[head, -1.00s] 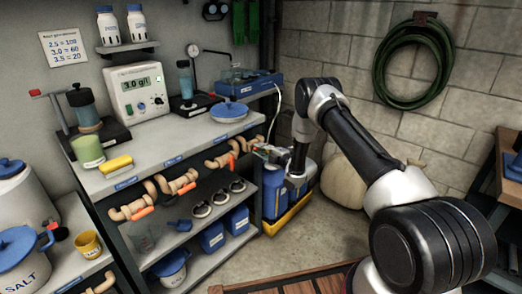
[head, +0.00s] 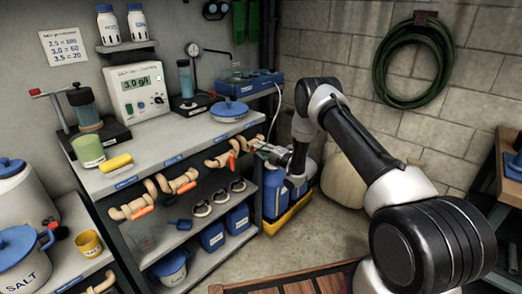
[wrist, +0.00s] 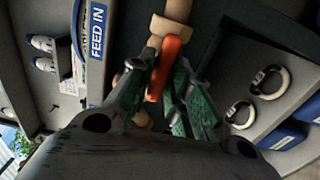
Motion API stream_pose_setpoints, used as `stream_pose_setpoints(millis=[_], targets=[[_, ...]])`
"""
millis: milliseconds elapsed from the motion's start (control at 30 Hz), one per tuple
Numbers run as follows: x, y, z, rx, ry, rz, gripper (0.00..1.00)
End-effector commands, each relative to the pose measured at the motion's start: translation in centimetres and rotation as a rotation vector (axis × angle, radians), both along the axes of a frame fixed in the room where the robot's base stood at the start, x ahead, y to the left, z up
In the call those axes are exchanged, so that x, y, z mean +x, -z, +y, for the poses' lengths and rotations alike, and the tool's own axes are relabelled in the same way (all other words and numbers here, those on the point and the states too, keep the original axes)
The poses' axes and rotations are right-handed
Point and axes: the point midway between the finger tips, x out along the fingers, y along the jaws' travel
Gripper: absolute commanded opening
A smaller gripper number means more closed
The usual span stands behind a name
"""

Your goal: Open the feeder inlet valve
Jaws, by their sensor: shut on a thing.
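The feeder inlet valve is a tan pipe fitting (wrist: 172,12) with an orange handle (wrist: 166,62), beside a blue "FEED IN" label (wrist: 97,30) in the wrist view. My gripper (wrist: 160,92) has its green-padded fingers on either side of the handle and is shut on it. The handle runs roughly along the pipe's line in this view, slightly tilted; its far end is partly hidden between the fingers. In the head view, my gripper (head: 264,148) is at the right end of the bench front, at the rightmost tan valve (head: 247,143); its handle is hidden there.
Other tan valves with orange handles, such as the middle one (head: 180,183), line the bench front (head: 160,158) to the left. Blue jugs (head: 273,190) in a yellow tray (head: 287,214) stand below my gripper.

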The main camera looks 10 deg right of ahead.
Motion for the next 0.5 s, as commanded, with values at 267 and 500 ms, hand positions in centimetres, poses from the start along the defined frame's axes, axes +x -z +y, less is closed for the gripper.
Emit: stream_pose_setpoints(millis=[267, 500], targets=[[-0.05, 0.08, 0.04, 0.000, -0.001, 0.002, 0.36], [-0.55, 0.08, -0.46, 0.000, 0.001, 0.002, 0.36]])
